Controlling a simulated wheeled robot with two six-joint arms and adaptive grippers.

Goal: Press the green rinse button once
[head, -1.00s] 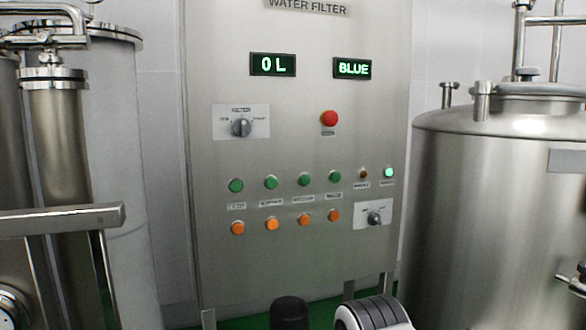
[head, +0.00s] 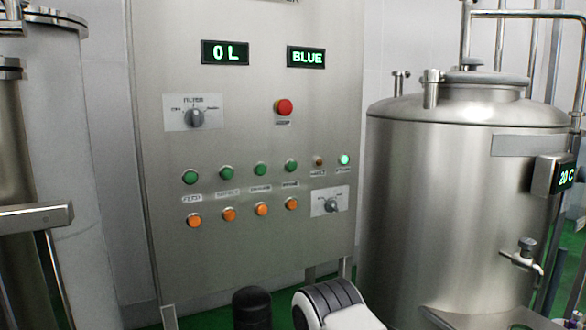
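The water filter panel (head: 240,265) stands upright in front of me. A row of green buttons crosses its middle: the first (head: 190,177), second (head: 226,173), third (head: 260,169) and fourth (head: 291,165) from the left. The small labels under them are blurred; the leftmost seems to read FEED, and I cannot tell for certain which says rinse. Orange buttons, such as the rightmost one (head: 291,204), sit below them. Neither of my grippers is in view; only dark and white parts of my own body show at the bottom edge.
The displays read 0 L (head: 225,53) and BLUE (head: 306,57). A red button (head: 284,107), selector knob (head: 194,117), smaller knob (head: 331,204) and lit green lamp (head: 344,160) share the panel. A steel tank (head: 440,200) stands right, metal pipework (head: 35,217) left.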

